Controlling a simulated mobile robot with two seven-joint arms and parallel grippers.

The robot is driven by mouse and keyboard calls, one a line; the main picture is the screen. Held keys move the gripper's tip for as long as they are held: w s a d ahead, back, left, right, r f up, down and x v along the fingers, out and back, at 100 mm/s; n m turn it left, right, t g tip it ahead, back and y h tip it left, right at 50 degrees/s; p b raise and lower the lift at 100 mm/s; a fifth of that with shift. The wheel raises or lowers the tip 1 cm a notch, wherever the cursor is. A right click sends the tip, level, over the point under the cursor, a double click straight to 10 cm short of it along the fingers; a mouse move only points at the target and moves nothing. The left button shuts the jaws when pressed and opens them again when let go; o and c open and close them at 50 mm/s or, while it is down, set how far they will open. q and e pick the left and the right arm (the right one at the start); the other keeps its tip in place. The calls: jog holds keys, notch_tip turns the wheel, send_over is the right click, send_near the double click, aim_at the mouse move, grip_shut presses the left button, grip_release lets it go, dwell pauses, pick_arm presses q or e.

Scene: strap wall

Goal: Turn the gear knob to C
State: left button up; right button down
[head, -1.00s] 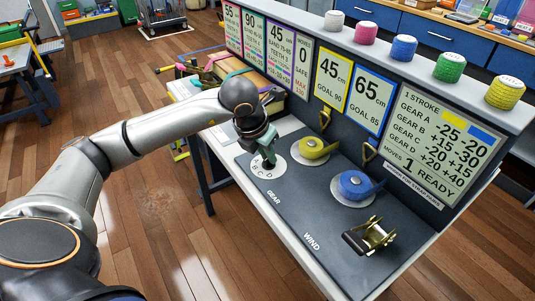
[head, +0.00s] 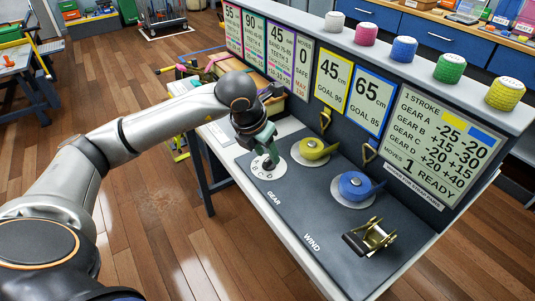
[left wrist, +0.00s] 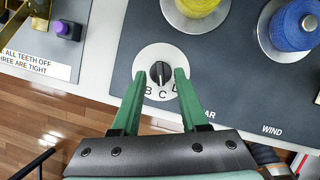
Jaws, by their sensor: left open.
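The gear knob (left wrist: 160,72) is small and black with a pale line on its ridge. It sits in a white round dial (head: 263,174), lettered along its near edge; B, C and D show in the left wrist view. The knob's ridge runs nearly up and down there, in line with the C; which end is the pointer I cannot tell. My left gripper (head: 268,146) is over the dial. In the left wrist view its green fingers (left wrist: 160,73) are open, one on each side of the knob, with gaps between. My right gripper is out of view.
A yellow strap reel (head: 313,149), a blue strap reel (head: 355,186) and a metal ratchet (head: 371,237) stand on the dark panel (head: 300,206). The sign wall rises behind, with a stroke board (head: 432,146) reading moves 1, ready. Colored strap rolls line its top.

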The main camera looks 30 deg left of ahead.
pick_arm(q)
jog(key=v, duration=1.1)
jog(key=shift+p, duration=0.3)
